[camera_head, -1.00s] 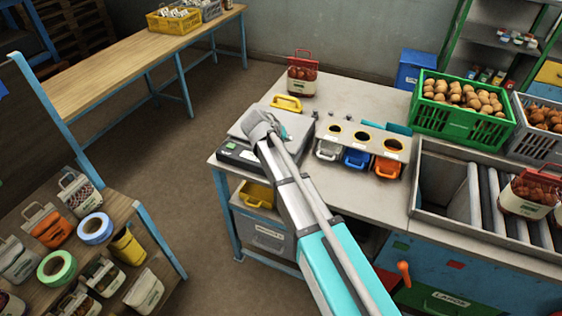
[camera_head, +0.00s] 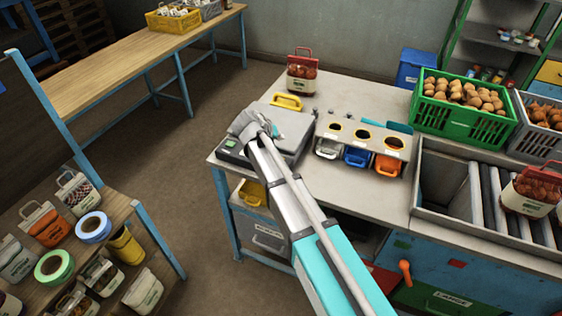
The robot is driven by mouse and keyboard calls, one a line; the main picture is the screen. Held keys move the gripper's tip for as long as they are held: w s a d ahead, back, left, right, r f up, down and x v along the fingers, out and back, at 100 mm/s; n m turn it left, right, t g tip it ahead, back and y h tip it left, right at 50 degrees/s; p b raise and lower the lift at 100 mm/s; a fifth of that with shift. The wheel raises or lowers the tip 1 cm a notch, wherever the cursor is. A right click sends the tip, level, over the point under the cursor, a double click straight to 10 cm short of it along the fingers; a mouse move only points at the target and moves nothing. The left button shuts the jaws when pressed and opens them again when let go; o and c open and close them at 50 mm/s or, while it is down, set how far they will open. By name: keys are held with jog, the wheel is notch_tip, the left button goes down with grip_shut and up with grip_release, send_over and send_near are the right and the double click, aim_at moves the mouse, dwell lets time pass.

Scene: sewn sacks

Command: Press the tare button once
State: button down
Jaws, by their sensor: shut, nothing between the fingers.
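The scale (camera_head: 288,130) has a grey weighing plate and stands on the near left part of the grey worktable. Its front panel, with a small green display (camera_head: 231,143), shows at the left, in front of the plate. My gripper (camera_head: 238,138) is shut and empty, seen small over the front panel and the plate's left edge. My arm runs from it to the bottom of the picture and covers much of the panel. The tare button cannot be made out; whether my fingertips touch the panel cannot be told.
A yellow handle-shaped thing (camera_head: 287,102) lies behind the plate. A red-topped sack (camera_head: 301,73) stands at the back edge. A holder with three round holes (camera_head: 364,137) is to the right, then a green crate of potatoes (camera_head: 464,105).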

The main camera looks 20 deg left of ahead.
jog(key=shift+f+b, duration=3.5)
jog(key=shift+f, duration=0.3)
jog(key=shift+f, duration=0.2)
jog(key=shift+f+b, duration=0.25)
jog(key=shift+b, duration=0.2)
jog(key=shift+f+b, duration=0.4)
jog(key=shift+b, duration=0.05)
jog(key=shift+r, duration=0.1)
jog(key=shift+r+p, duration=0.8)
jog(key=shift+p, duration=0.15)
jog(key=shift+r, duration=0.1)
jog(key=shift+r+p, duration=2.4)
jog(key=shift+p, duration=0.1)
